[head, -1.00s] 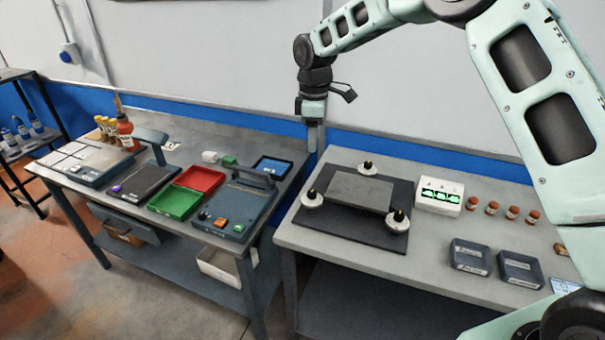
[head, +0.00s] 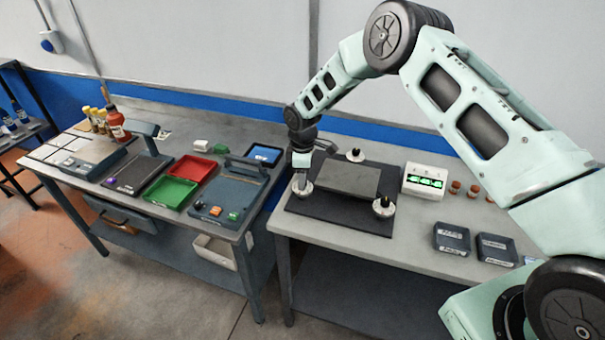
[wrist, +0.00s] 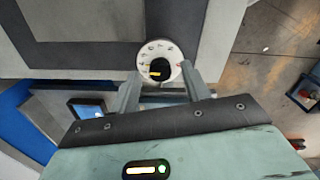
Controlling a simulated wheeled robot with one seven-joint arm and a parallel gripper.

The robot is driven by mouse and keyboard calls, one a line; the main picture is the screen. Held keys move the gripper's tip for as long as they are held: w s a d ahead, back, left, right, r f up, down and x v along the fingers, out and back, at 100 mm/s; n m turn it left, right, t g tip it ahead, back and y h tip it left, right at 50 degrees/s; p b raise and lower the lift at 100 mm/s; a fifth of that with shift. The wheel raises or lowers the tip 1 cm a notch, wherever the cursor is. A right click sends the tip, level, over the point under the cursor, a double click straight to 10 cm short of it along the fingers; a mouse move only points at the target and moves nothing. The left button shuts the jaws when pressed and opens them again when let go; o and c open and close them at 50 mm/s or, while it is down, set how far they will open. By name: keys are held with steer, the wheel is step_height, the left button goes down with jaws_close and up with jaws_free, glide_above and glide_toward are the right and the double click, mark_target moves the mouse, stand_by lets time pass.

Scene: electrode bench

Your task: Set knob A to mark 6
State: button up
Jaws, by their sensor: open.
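Three knobs with white dials and black centres stand on a dark mat (head: 340,213) around a grey plate: a front-left knob (head: 301,190), a back knob (head: 355,155) and a right knob (head: 384,206). My gripper (head: 302,176) points down over the front-left knob. In the wrist view my open gripper (wrist: 160,76) has its fingers on either side of the front-left dial (wrist: 146,50). Its black centre and yellow pointer mark show between the fingers. The dial numbers are too small to read surely, and no knob letter is legible.
Two dark labelled trays (head: 452,238) lie at the front right. The left table holds red and green trays (head: 168,192) and devices. A gap separates the tables.

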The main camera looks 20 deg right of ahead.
steer(key=shift+f, duration=0.4)
steer(key=c, duration=1)
steer(key=shift+b, duration=0.35)
steer(key=shift+f+m+b, duration=0.2)
steer(key=shift+m+b, duration=0.8)
steer(key=m+b, duration=0.3)
steer(key=shift+m, duration=0.3)
steer(key=m+b, duration=0.3)
steer(key=m, duration=0.3)
steer(key=shift+r, duration=0.2)
